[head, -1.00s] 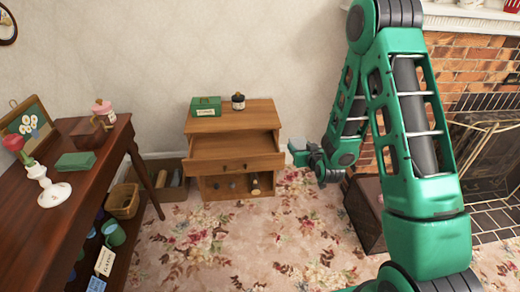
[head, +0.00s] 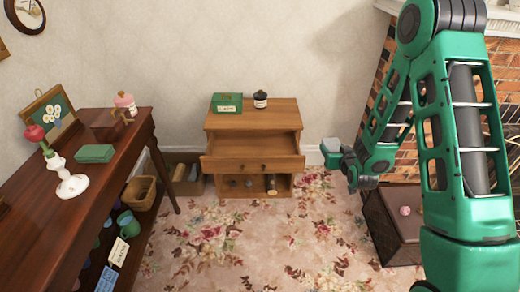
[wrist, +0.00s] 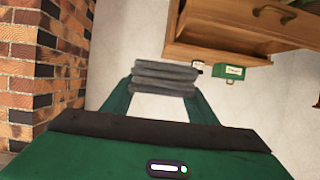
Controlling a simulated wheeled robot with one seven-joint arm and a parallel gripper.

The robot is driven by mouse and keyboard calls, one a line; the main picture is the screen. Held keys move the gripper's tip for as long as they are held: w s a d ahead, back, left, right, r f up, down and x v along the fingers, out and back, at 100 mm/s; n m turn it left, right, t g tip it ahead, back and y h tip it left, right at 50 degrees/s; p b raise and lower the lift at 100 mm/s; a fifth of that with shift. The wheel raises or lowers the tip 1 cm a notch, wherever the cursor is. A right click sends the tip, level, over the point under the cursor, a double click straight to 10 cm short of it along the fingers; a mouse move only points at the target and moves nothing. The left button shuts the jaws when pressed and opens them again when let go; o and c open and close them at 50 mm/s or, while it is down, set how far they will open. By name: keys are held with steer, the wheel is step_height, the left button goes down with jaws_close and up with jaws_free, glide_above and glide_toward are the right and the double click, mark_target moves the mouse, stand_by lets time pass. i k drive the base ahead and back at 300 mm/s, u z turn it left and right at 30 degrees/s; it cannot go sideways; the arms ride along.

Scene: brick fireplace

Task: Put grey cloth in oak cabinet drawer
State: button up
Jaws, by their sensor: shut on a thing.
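The oak cabinet (head: 222,120) stands against the back wall in the head view, with its upper drawer (head: 225,165) pulled out. The visible inside of the drawer looks bare. The cabinet also shows at the upper right of the wrist view (wrist: 205,48). My gripper (head: 331,153) is to the right of the drawer, apart from it. In the wrist view my gripper (wrist: 163,88) is shut on the folded grey cloth (wrist: 165,76), held between its green fingers. The cloth is hard to make out in the head view.
A green box (head: 227,103) and a dark jar (head: 260,99) stand on the cabinet top. A dark table (head: 105,160) is at left and a brown chest (head: 395,225) at right, near the brick fireplace. Flowered carpet (head: 270,250) lies clear before the cabinet.

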mark_target(242, 154)
steer(key=i, duration=1.6)
steer(key=u, duration=0.05)
